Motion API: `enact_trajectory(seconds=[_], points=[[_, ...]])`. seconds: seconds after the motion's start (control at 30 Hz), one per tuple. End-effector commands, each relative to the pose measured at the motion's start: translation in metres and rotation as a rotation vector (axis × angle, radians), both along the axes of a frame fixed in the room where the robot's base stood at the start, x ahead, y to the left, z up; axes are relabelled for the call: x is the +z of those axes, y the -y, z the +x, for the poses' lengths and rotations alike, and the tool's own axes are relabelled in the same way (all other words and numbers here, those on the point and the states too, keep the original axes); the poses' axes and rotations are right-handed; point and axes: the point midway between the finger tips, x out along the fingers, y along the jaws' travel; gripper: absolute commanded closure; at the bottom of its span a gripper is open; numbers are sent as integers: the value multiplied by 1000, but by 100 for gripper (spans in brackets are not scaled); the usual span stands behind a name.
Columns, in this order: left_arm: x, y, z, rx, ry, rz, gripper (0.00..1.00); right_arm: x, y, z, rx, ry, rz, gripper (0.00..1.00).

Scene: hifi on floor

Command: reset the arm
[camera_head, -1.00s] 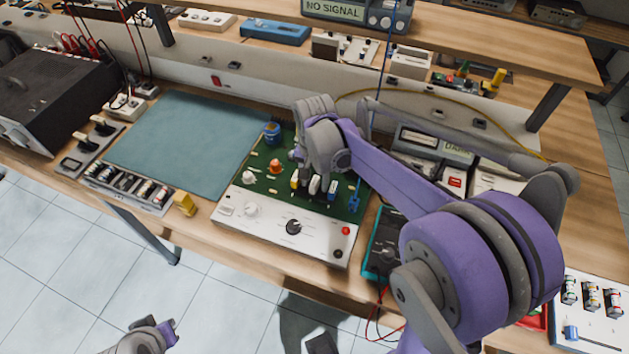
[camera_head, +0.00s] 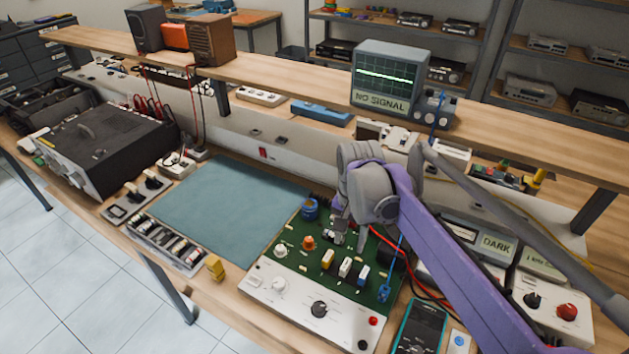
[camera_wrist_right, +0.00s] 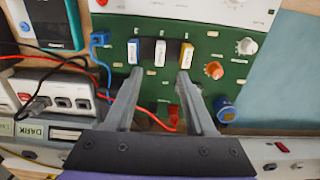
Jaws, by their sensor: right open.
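My right arm (camera_head: 450,235), purple and grey, reaches in from the lower right in the head view. Its grey wrist (camera_head: 368,185) hangs over the back of the green circuit board (camera_head: 290,258). In the right wrist view my right gripper (camera_wrist_right: 159,78) has its two grey fingers spread apart, with nothing held between them. The fingers point toward a row of blue, white and yellow components (camera_wrist_right: 160,52) on the board. Whether the tips touch the board cannot be told. My left gripper is out of view.
The board's white panel (camera_head: 310,310) has knobs. A teal mat (camera_head: 230,208) lies clear to its left. A raised shelf (camera_head: 290,85) with a NO SIGNAL monitor (camera_head: 388,78) runs behind. Red cables (camera_head: 405,262) and a multimeter (camera_head: 418,328) are near the arm.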

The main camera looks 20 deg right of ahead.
Motion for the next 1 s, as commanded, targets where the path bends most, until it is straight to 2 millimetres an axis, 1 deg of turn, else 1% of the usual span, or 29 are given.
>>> enact_trajectory(seconds=[0.17,0.27,0.37,0.47,0.6,0.7,0.83,1.0], points=[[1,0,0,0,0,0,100,0,-3,-4,20,11,-2,45],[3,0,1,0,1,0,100,-1,-11,-18,91,48,-9,45],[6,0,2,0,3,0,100,-5,-24,-43,218,116,-26,45],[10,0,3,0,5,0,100,-14,-38,-73,377,200,-55,45],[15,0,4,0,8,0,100,-34,-53,-111,588,308,-109,45],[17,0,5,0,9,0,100,-49,-60,-132,706,369,-149,45],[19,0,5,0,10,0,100,-62,-66,-149,806,419,-186,45],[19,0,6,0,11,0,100,-68,-68,-155,846,440,-203,45]])
